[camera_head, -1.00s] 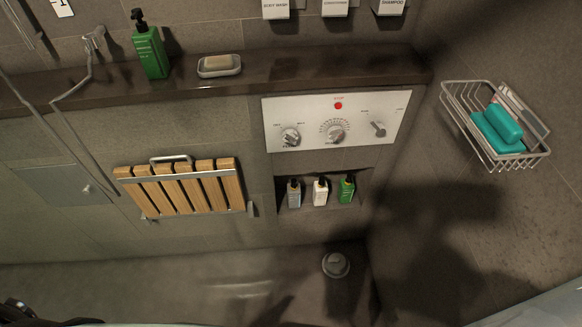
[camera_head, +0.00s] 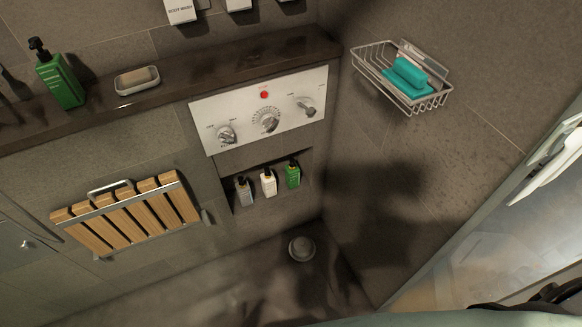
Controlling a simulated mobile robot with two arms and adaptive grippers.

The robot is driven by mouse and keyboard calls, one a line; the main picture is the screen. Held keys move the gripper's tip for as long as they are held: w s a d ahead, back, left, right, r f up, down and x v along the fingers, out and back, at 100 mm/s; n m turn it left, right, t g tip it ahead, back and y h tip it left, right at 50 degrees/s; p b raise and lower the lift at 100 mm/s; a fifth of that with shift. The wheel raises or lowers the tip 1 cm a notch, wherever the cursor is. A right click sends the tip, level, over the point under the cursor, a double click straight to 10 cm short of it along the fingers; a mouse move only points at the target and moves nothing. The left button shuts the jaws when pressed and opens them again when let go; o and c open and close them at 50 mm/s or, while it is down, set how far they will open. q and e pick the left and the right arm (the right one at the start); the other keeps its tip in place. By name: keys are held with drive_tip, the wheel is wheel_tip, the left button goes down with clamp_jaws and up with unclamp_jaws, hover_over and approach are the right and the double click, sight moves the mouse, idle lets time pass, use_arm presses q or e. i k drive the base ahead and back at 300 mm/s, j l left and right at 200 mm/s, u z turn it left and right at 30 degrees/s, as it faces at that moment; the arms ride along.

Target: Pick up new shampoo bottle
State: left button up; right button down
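A green pump bottle (camera_head: 61,80) with a black top stands on the dark ledge at the upper left. A smaller green bottle (camera_head: 292,174) stands in the wall niche, to the right of a white bottle (camera_head: 268,182) and a grey bottle (camera_head: 244,191). Their labels are too small to read, so I cannot tell which one is the new shampoo. A dark part of my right arm or gripper (camera_head: 548,295) shows at the lower right edge, far from the bottles; its fingers cannot be made out. My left gripper is not in view.
A soap dish (camera_head: 137,80) sits on the ledge (camera_head: 225,62). A control panel (camera_head: 262,108) is above the niche. A slatted wooden seat (camera_head: 128,216) is folded against the wall at left. A wire basket (camera_head: 404,82) with teal soap juts out at right, near a glass panel (camera_head: 480,235).

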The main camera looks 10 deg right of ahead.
sight(292, 170)
drive_tip(key=k+l+z, duration=0.15)
drive_tip(key=z, duration=0.3)
drive_tip(key=k+l+z, duration=0.2)
drive_tip(key=z, duration=0.25)
drive_tip(key=l+z, duration=0.1)
drive_tip(key=z, duration=0.35)
drive_tip(key=l+z, duration=0.15)
drive_tip(key=z, duration=0.25)
drive_tip(key=l+z, duration=0.15)
drive_tip(key=z, duration=0.3)
drive_tip(key=k+l, duration=0.2)
drive_tip(key=l, duration=0.2)
drive_tip(key=k+l+u, duration=0.1)
drive_tip(key=l, duration=0.3)
drive_tip(key=i+j+u, duration=0.15)
drive_tip(key=u, duration=0.2)
drive_tip(key=l+u, duration=0.15)
drive_tip(key=u, duration=0.35)
drive_tip(key=k+l+u, duration=0.1)
drive_tip(key=u, duration=0.35)
drive_tip(key=l+u, duration=0.2)
drive_tip(key=u, duration=0.3)
drive_tip(key=k+l+u, duration=0.1)
drive_tip(key=u, duration=0.4)
drive_tip(key=i+u, duration=0.25)
drive_tip(key=i, duration=2.05)
